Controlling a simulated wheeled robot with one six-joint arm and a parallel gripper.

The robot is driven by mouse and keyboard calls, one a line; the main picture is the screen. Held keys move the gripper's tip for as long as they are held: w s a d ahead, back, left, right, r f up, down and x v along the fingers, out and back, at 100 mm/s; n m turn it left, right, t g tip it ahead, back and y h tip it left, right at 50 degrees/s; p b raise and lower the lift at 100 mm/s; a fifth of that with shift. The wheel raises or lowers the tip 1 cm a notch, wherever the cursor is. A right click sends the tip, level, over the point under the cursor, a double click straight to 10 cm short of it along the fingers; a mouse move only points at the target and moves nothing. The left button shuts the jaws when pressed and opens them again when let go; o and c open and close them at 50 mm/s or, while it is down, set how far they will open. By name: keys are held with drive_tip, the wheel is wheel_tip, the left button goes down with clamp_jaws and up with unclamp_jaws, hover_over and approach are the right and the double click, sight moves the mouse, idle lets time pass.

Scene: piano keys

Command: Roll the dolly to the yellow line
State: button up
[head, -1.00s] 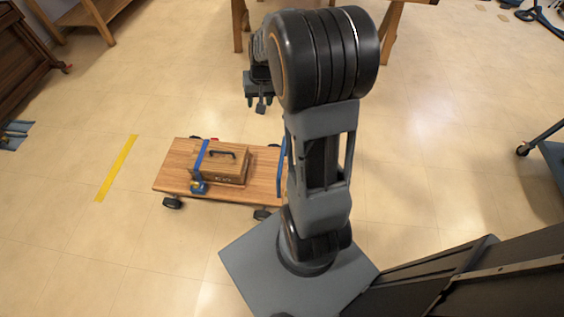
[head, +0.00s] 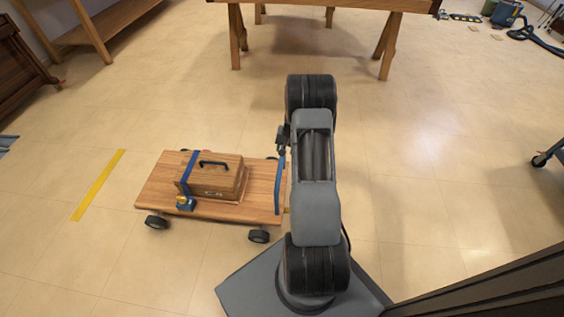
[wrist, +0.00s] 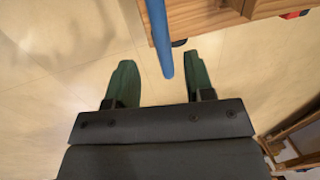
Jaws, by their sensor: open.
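The dolly is a flat wooden deck (head: 235,209) on dark wheels, with a blue upright handle (head: 279,183) at its right end. A wooden box (head: 213,179) with a black grip is held on it by a blue strap. The yellow line (head: 98,185) lies on the floor left of the dolly, with bare floor between them. My gripper (head: 281,138) is at the handle's top end, partly hidden by my arm. In the wrist view my gripper (wrist: 160,80) is open, and the blue handle (wrist: 159,35) reaches between its green fingertips. Contact cannot be told.
A wooden trestle table (head: 320,5) stands at the back. A wooden shelf unit (head: 100,30) and a dark brown piece of furniture (head: 20,65) stand at the left. A wheeled cart (head: 550,155) is at the right edge. Floor around the dolly and line is clear.

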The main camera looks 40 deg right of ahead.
sight(282, 159)
drive_tip(key=f, duration=0.2)
drive_tip(key=f+b, duration=0.1)
drive_tip(key=f, duration=0.1)
drive_tip(key=w+a+f+b, duration=0.1)
drive_tip(key=f, duration=0.2)
clamp_jaws()
idle(0.5)
